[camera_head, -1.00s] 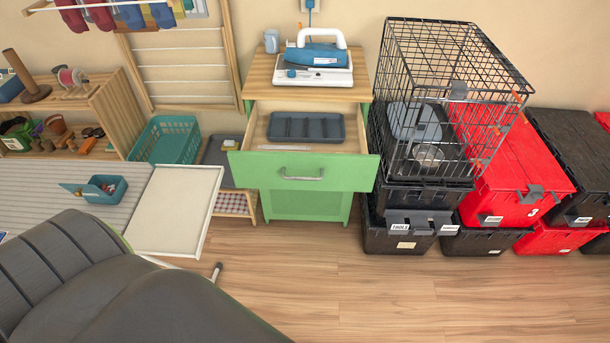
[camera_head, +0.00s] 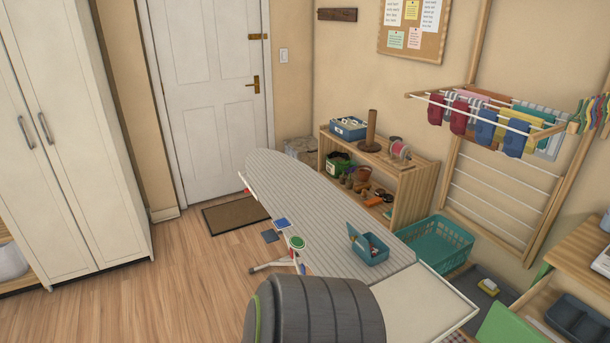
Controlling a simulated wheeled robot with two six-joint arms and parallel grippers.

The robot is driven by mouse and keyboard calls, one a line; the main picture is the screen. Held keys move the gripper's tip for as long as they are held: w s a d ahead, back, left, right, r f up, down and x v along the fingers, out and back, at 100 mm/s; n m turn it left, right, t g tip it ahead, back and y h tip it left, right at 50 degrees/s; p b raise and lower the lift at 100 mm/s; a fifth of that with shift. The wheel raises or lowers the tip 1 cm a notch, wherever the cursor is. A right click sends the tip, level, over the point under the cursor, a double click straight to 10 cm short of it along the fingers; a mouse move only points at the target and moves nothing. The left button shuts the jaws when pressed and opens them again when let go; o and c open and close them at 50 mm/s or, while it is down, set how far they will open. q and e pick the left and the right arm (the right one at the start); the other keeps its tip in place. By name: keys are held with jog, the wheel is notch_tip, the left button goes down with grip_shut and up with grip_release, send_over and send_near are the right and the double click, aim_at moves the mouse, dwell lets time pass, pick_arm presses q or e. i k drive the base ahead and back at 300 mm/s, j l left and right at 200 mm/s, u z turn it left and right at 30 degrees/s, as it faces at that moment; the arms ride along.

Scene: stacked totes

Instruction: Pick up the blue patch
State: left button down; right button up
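A small blue square patch (camera_head: 282,224) lies at the near left edge of the striped ironing board (camera_head: 290,185). A round green patch (camera_head: 297,242) lies just beside it, nearer to me. A dark grey square (camera_head: 270,236) shows just left of the board; I cannot tell what it rests on. Small red and blue pieces show along the same edge, partly hidden. Neither of my grippers is in view.
A dark ribbed rounded thing, like a chair back (camera_head: 315,310), stands in front of the board's near end. A teal open box (camera_head: 372,252) sits on the board. A teal basket (camera_head: 435,243) and a wooden shelf (camera_head: 412,190) stand behind. Wooden floor (camera_head: 190,290) is clear at left.

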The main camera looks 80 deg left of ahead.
aim_at(282, 223)
jog(key=u, duration=2.9)
